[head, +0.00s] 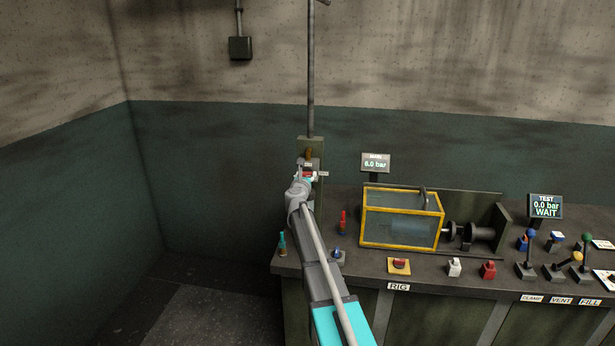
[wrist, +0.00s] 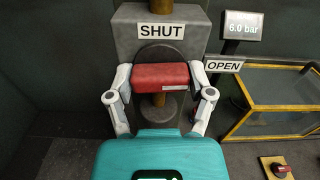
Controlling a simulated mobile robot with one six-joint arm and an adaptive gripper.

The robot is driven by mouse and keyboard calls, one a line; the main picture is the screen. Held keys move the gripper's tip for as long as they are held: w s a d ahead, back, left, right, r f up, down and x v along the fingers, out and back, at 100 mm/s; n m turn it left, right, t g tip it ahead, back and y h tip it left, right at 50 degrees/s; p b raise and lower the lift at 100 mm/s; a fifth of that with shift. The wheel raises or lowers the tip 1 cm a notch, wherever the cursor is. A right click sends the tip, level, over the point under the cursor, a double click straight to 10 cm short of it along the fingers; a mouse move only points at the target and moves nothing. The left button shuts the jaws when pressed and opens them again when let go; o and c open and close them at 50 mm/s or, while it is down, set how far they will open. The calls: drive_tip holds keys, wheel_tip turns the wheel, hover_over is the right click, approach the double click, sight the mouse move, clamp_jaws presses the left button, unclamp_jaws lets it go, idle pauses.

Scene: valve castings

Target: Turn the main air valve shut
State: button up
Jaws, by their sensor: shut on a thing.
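The main air valve has a red handle (wrist: 160,76) in front of a dark round disc (wrist: 160,54) on a grey block with a vertical brass-coloured pipe. In the wrist view, a SHUT label (wrist: 161,32) is above the handle and an OPEN label (wrist: 223,66) is to its right. My gripper (head: 305,178) is at the valve in the head view, and its fingers close on the red handle from both sides. The main display (head: 376,163) reads 6.0 bar.
The rig bench (head: 350,272) stands at the right, with a yellow-framed tank (head: 400,218), several levers and buttons. The test display (head: 545,206) reads 0.0 bar, WAIT. Small bottle-like items (head: 282,243) stand near the bench's left end. The floor left of the bench is clear.

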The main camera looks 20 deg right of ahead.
drive_tip(key=n, duration=0.4)
drive_tip(key=shift+s+d, duration=0.1)
drive_tip(key=n, duration=0.9)
drive_tip(key=shift+n, duration=2)
drive_tip(key=shift+s, duration=0.1)
drive_tip(key=o, duration=1)
drive_tip(key=shift+o, duration=0.5)
